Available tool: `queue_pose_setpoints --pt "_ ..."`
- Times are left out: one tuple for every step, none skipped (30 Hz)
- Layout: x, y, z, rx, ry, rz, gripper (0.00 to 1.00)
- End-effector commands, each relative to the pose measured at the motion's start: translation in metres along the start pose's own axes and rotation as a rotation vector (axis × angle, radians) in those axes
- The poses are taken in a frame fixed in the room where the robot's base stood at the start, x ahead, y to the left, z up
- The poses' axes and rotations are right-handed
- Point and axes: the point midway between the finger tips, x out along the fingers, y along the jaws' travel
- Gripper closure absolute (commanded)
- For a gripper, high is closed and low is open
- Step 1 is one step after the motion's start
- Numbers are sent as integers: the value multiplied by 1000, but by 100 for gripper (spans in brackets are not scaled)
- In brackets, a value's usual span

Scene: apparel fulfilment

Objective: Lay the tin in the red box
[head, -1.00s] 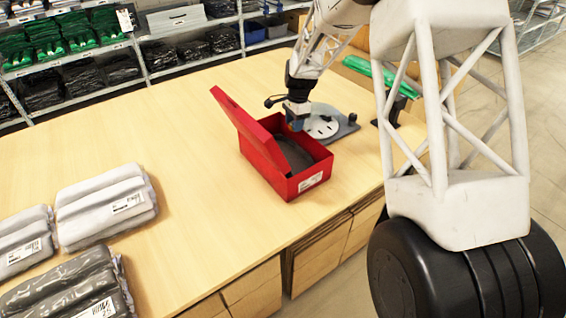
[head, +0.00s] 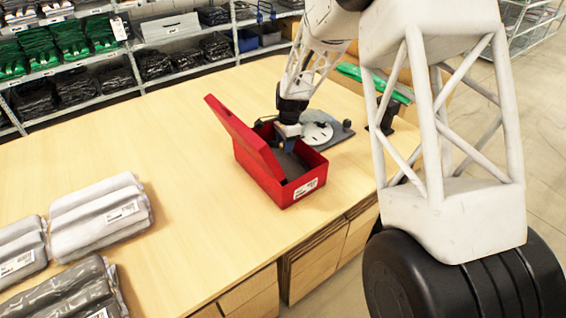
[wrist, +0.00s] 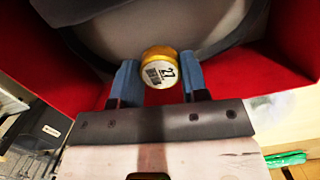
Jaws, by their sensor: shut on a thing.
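The red box (head: 300,189) stands open on the table, its lid tilted up at the left. A dark grey item, which looks like a cap or folded cloth, lies inside; it shows in the wrist view (wrist: 110,25). My gripper (wrist: 158,82) points down inside the box mouth. Its blue fingers are shut on the tin (wrist: 160,75), a small round tin with a yellow rim and a white label marked 22. The tin is in front of the grey item; I cannot tell whether they touch. The head view hides the tin behind my gripper (head: 287,144) and the box.
A grey plate with a white disc (head: 317,133) lies just behind the box. Grey and dark packed garments (head: 100,213) lie at the table's left front. Shelves of clothing stand at the back. The wooden table (head: 185,150) is clear left of the box.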

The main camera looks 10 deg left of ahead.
Motion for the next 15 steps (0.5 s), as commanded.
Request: queue_pose_setpoints --pt "8 0 -1 0 0 2 82" --pt "12 0 -1 0 -1 2 82" --pt "18 0 -2 0 -1 2 82" --pt "22 0 -3 0 0 2 82" --pt "26 0 -3 0 0 1 82" --pt "30 0 -4 0 0 1 82" --pt "33 0 -4 0 0 1 82" --pt "35 0 -4 0 0 1 82" --pt "37 0 -5 -1 0 0 82" --pt "38 0 -5 -1 0 0 82" --pt "39 0 -5 -1 0 0 82" --pt "40 0 -5 -1 0 -1 82" --pt "40 0 -5 -1 0 -1 82" --pt "40 0 -5 -1 1 -1 82" --pt "40 0 -5 -1 1 -1 82"
